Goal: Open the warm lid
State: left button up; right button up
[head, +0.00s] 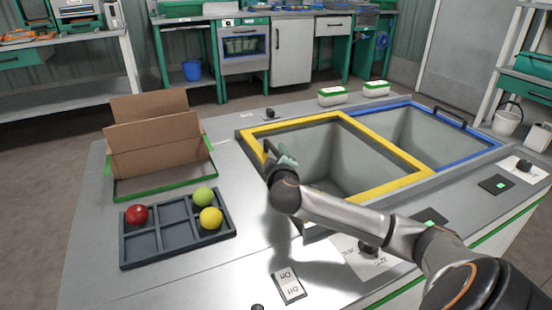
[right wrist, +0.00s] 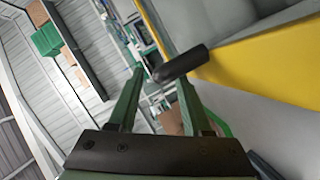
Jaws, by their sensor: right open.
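The warm lid appears to be the yellow-framed one (head: 388,183), lying flat over the left well of the counter; its middle looks clear. Its dark bar handle (head: 267,147) is at the frame's left side. My right gripper (head: 281,158) is just beside this handle and partly hides it. In the right wrist view my right gripper (right wrist: 160,76) is open, with the dark handle end (right wrist: 182,64) at its fingertips, near the right one. The yellow frame (right wrist: 270,65) is right of it. I cannot tell whether they touch. My left gripper is not in view.
A blue-framed lid (head: 470,152) with a dark handle (head: 450,117) lies at the right. A grey divided tray (head: 165,250) with red, green and yellow balls and a cardboard box (head: 155,148) stand at the left. An On/Off switch (head: 289,285) is at the front.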

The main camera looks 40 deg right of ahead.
jog(key=shift+b+x, duration=0.35)
jog(key=shift+x, duration=1.25)
grip_shut()
